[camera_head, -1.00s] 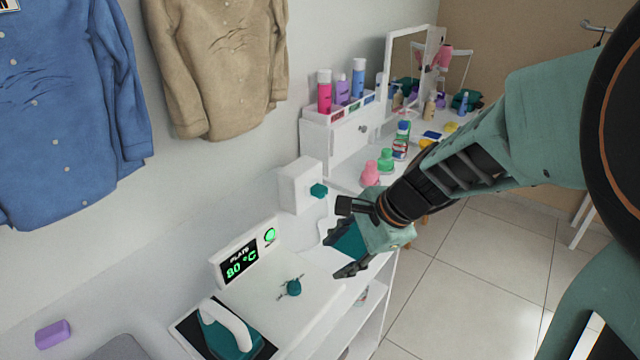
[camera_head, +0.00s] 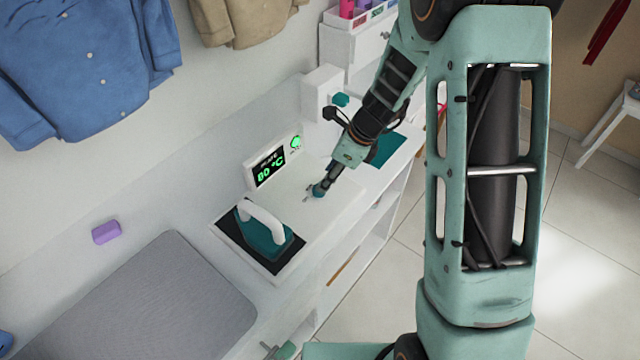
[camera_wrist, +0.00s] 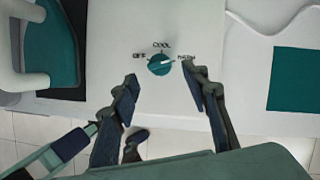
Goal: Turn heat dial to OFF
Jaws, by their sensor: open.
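The heat dial (camera_wrist: 159,65) is a small teal knob on a white top panel, with OFF printed to its left, COOL above and a blurred label to its right. Its pale mark appears to point right, toward that blurred label. In the head view the dial (camera_head: 318,191) sits in front of the green-lit display (camera_head: 271,165), partly hidden by my gripper. My gripper (camera_wrist: 161,77) is open, with one fingertip on each side of the dial and a visible gap to each. In the head view my gripper (camera_head: 326,184) reaches down to the dial.
A teal iron with a white handle (camera_head: 262,225) stands on a dark plate left of the dial. A white box with a teal knob (camera_head: 322,92) is behind. A teal panel (camera_wrist: 295,79) lies to the right. A grey board (camera_head: 150,305) lies front left.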

